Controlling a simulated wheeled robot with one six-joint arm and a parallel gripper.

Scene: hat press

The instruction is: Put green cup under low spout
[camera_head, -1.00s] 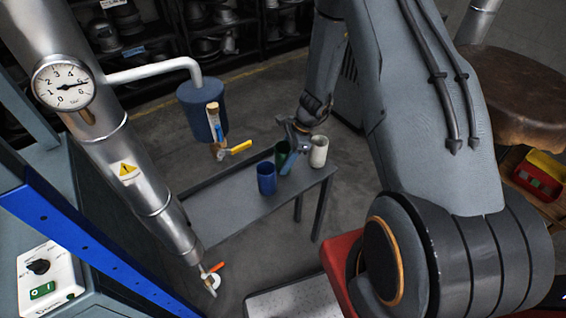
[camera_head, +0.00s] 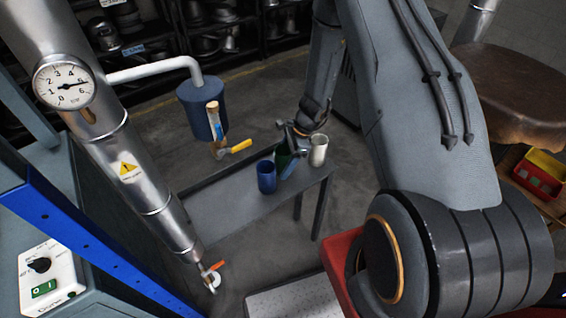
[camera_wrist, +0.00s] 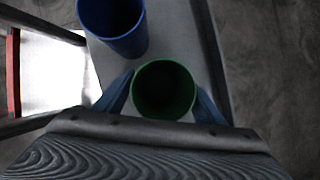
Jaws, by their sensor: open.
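The green cup (camera_head: 281,158) stands upright on the grey bench (camera_head: 225,208), between a blue cup and a white cup, partly hidden by my gripper (camera_head: 289,160). In the wrist view the green cup (camera_wrist: 164,90) lies between the two blue fingers of my gripper (camera_wrist: 163,96). The fingers are open, one on each side of the cup; I cannot tell whether they touch it. A low spout with an orange handle (camera_head: 213,277) is at the lower end of the steel pipe. A higher spout with a yellow handle (camera_head: 236,147) hangs below a blue tank.
The blue cup (camera_head: 266,177) stands close to the left of the green cup, and the white cup (camera_head: 318,150) to the right. The bench's left part is bare. A steel pipe (camera_head: 130,165) and blue frame (camera_head: 85,245) border the left side.

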